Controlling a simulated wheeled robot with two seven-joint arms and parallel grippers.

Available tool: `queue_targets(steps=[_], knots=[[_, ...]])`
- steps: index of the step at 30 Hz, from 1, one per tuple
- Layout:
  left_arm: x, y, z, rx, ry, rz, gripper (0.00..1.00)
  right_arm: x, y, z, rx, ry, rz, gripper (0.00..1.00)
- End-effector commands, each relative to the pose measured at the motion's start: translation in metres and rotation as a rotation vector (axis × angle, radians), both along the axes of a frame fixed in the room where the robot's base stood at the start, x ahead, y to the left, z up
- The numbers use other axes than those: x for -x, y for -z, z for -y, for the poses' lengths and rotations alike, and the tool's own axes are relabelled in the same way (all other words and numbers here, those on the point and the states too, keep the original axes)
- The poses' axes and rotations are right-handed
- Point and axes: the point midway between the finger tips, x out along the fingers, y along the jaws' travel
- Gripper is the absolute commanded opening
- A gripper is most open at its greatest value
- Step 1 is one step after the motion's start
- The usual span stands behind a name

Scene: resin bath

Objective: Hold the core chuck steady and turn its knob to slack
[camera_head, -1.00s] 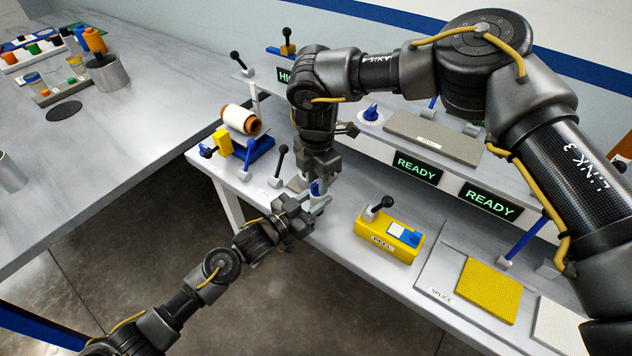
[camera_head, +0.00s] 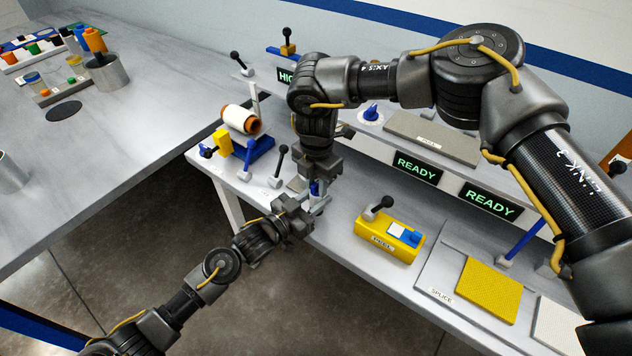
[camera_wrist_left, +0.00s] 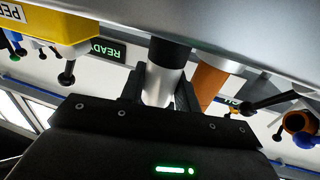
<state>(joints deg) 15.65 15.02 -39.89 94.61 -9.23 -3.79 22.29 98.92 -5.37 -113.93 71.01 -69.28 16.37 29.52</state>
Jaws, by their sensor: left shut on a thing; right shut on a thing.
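The core chuck shows in the left wrist view as a silver cylinder (camera_wrist_left: 160,86) with a black band, standing on the bench. My left gripper (camera_wrist_left: 161,92) is shut on it, one finger on each side. In the head view my left gripper (camera_head: 318,206) reaches in low at the bench's front edge. My right gripper (camera_head: 317,184) comes down from above, close over the left one, and is shut on the chuck's blue knob (camera_head: 315,188). Most of the chuck and knob is hidden by the two grippers in the head view.
An orange cylinder (camera_wrist_left: 210,82) stands close beside the chuck. Black-knobbed levers (camera_head: 281,165) and a white spool (camera_head: 238,120) on a blue stand are to the left. A yellow PEEL box (camera_head: 385,240) stands to the right. A raised shelf with READY signs (camera_head: 418,168) is behind.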

Motion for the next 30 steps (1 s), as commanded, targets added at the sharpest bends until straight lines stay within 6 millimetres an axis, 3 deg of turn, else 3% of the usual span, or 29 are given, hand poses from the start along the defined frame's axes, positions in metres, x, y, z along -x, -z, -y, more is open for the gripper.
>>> queue_targets(steps=[5, 14, 15, 16, 25, 30], knots=[[0.000, 0.000, 0.000, -0.001, 0.001, -0.001, 0.02, -0.001, 0.000, 0.000, -0.002, -0.110, 0.000, 0.03], [0.001, 0.001, 0.000, -0.001, 0.001, -0.001, 0.02, -0.001, -0.001, 0.000, -0.001, -0.123, 0.002, 0.03], [0.001, 0.001, 0.000, -0.001, 0.002, -0.001, 0.02, -0.001, -0.001, 0.000, -0.001, -0.123, 0.002, 0.30], [0.001, 0.001, 0.000, -0.001, 0.002, -0.001, 0.02, -0.001, -0.001, 0.000, -0.001, -0.123, 0.002, 0.34], [0.001, 0.001, 0.000, 0.000, 0.001, -0.001, 0.02, -0.001, -0.002, 0.000, -0.001, -0.122, 0.000, 0.34], [0.001, 0.001, 0.000, 0.000, 0.001, -0.001, 0.02, -0.001, -0.021, 0.000, -0.002, -0.122, 0.004, 0.34]])
